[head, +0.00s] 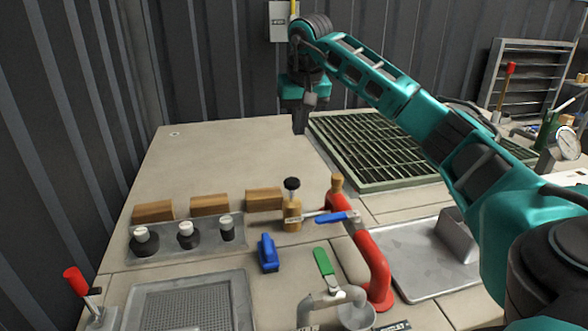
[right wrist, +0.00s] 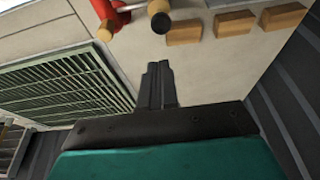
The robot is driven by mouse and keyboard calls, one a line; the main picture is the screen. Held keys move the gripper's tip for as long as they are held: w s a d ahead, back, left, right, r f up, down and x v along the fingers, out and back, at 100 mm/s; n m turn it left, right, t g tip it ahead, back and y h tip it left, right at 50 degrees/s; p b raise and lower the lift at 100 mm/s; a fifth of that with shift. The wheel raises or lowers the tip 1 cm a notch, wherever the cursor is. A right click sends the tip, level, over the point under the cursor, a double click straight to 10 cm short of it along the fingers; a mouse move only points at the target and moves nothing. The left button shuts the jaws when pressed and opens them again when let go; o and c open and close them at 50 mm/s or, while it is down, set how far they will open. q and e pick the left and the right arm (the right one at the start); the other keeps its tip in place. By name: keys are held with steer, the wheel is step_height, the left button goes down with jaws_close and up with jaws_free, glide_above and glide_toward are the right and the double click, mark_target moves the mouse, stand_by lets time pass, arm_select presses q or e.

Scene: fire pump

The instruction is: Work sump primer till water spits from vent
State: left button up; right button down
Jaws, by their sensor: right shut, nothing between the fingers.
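My right gripper (head: 299,125) is shut and empty, pointing down above the back of the bench, left of the green grating. In the right wrist view its fingers (right wrist: 158,82) lie together with nothing between them. A red pipe (head: 375,262) rises from the bench with a brass fitting (head: 337,183) on top and a blue-handled valve (head: 332,217) beside it. A brass body with a black knob (head: 292,186) stands left of it. Red-handled levers stand at the front left (head: 75,281) and back right (head: 509,72). No label tells which is the primer. No water shows.
A green grating (head: 325,125) covers the back right. Wooden blocks (head: 210,205) and a plate of black fittings (head: 160,252) lie left. A green-handled tap (head: 324,264), blue tool (head: 268,252), metal tray (head: 410,240) and gauge (head: 568,143) stand around. The back left bench is clear.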

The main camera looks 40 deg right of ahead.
glide_toward(293, 180)
steer(key=x, duration=0.5)
steer(key=shift+w+d+f+b, duration=0.1)
steer(key=shift+w+f+b, duration=0.05)
steer(key=shift+f+b, duration=0.2)
steer(key=shift+f, duration=0.35)
